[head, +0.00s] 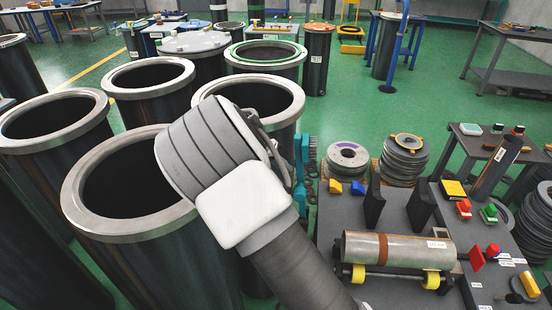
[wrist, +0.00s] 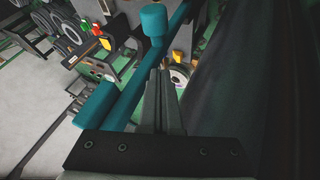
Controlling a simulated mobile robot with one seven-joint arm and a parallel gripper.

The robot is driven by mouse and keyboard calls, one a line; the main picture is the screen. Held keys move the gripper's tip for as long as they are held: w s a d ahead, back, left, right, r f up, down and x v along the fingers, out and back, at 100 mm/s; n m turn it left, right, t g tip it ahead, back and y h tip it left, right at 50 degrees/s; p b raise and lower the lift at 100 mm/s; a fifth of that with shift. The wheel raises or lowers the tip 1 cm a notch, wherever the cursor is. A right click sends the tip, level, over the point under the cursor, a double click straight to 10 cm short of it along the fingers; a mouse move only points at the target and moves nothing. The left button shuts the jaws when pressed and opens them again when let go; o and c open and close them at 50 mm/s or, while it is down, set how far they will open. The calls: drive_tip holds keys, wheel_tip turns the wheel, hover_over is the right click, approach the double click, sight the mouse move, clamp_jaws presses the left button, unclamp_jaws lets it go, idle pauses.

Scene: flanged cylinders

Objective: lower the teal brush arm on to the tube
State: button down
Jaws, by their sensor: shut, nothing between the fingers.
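The teal brush arm (wrist: 125,97) runs diagonally across the wrist view, with a round teal knob (wrist: 153,24) near its upper end. My gripper (wrist: 160,75) is shut and empty, its fingers pointing up the picture just right of the teal bar. I cannot tell if they touch it. In the head view a teal piece (head: 300,158) shows just right of my wrist, which hides the gripper and most of the arm. The metal tube (head: 395,250) lies level on rollers with yellow wheels on the grey bench, apart from the teal piece.
Several large open flanged cylinders (head: 150,85) stand left of and behind my arm. Black upright brackets (head: 374,203) and small coloured blocks (head: 335,186) stand behind the tube. Stacked discs (head: 404,160) stand beyond. A dark wall-like surface (wrist: 235,70) fills the wrist view's right side.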

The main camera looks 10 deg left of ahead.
drive_tip(key=shift+x, duration=0.8)
drive_tip(key=shift+d, duration=0.1)
drive_tip(key=d+f+m+y+b, duration=0.15)
drive_tip(key=d+y+b, duration=0.25)
drive_tip(key=d+b, duration=0.45)
drive_tip(key=d+f+m+y+b, duration=0.15)
drive_tip(key=d+y+b, duration=0.35)
drive_tip(key=d, duration=0.6)
drive_tip(key=d+f+y+b, duration=0.4)
drive_tip(key=f+b, duration=0.3)
drive_tip(key=f, duration=0.2)
drive_tip(key=d+f+m+t+y+b, duration=0.1)
drive_tip(key=d+f+y+b, duration=0.3)
drive_tip(key=d+f+b, duration=0.2)
drive_tip(key=shift+s+d+f+b, duration=0.25)
drive_tip(key=shift+s+f+b, duration=0.25)
drive_tip(key=shift+f+b, duration=0.75)
drive_tip(key=shift+f+p, duration=0.3)
drive_tip(key=shift+s+d+r, duration=0.1)
drive_tip(key=shift+d, duration=0.05)
